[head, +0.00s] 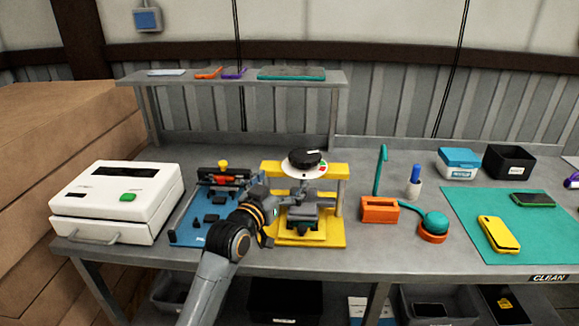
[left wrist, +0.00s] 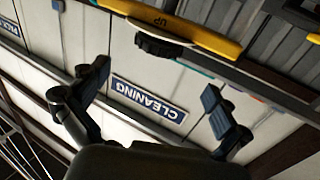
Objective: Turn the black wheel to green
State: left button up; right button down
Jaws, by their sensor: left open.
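The black wheel (head: 304,156) sits on a white disc (head: 290,169) on top of the yellow press frame (head: 334,171). Red and green marks show at the disc's right edge. Which colour the wheel points to is too small to tell. My left gripper (head: 300,193) is just below and in front of the wheel, its fingers partly lost against the press. In the left wrist view the two fingers (left wrist: 155,88) are spread wide with nothing between them. The black wheel (left wrist: 158,46) shows there beyond the fingertips, beside a yellow bar marked UP. My right gripper is out of view.
A white box machine (head: 108,190) with a green button stands left. A blue tool tray (head: 190,233) lies beside the press. A shelf (head: 225,79) stands behind.

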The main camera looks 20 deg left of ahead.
aim_at(305, 157)
pick_arm(q)
jog(key=w, duration=0.4)
jog(key=w+d+p, duration=0.1)
jog(key=w, duration=0.7)
jog(key=shift+d+p, duration=0.3)
jog(key=shift+p, duration=0.1)
jog(key=shift+w, duration=0.45)
jog(key=shift+c, duration=0.4)
